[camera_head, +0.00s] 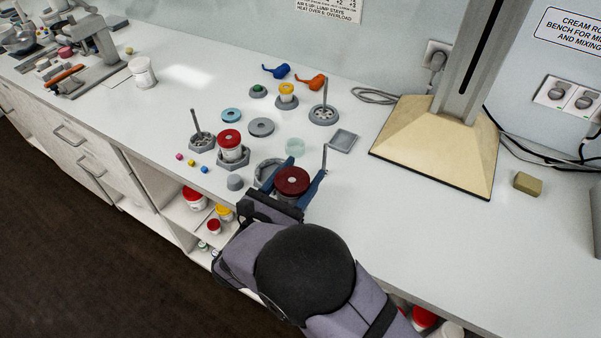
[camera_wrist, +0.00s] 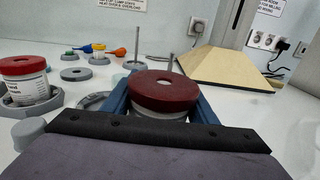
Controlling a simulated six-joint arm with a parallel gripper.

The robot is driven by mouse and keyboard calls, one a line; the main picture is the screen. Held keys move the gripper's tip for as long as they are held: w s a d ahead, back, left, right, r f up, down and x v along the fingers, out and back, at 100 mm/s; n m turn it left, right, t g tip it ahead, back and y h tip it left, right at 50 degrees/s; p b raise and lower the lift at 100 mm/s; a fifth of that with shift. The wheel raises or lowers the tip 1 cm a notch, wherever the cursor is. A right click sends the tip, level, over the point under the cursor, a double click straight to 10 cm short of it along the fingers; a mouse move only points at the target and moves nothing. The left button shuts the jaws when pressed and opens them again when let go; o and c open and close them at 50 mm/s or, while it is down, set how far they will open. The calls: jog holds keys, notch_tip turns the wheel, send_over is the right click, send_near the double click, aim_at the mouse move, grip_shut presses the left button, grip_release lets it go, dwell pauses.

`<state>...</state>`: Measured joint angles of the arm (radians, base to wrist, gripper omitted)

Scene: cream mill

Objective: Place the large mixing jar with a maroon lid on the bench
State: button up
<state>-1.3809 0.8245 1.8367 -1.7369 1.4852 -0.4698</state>
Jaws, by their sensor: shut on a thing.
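The large mixing jar with a maroon lid (camera_head: 292,181) is between the blue fingers of my gripper (camera_head: 290,180), near the front edge of the bench (camera_head: 380,230). In the wrist view the jar's maroon lid (camera_wrist: 164,90) has a hole in its middle, and a strip of its white body shows below. My gripper (camera_wrist: 165,100) is shut on the jar, which looks upright. The jar's underside is hidden, so I cannot tell whether it touches the bench. A grey ring-shaped holder (camera_head: 266,170) sits just left of the jar, partly hidden by a finger.
A red-lidded jar (camera_head: 232,146) stands in a grey holder to the left. A post stand (camera_head: 324,113), a square grey tray (camera_head: 342,140) and a clear glass-like piece (camera_head: 295,147) are behind. A beige column base (camera_head: 435,145) stands right. The bench front right is clear.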

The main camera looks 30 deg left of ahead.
aim_at(283, 198)
jog(key=shift+f, duration=0.2)
jog(key=o, duration=1.6)
jog(key=shift+r, duration=0.15)
jog(key=shift+r, duration=0.15)
jog(key=shift+s, duration=0.35)
jog(key=s+b, duration=0.2)
jog(key=s, duration=0.9)
jog(key=shift+s+b, duration=0.2)
jog(key=shift+b, duration=0.1)
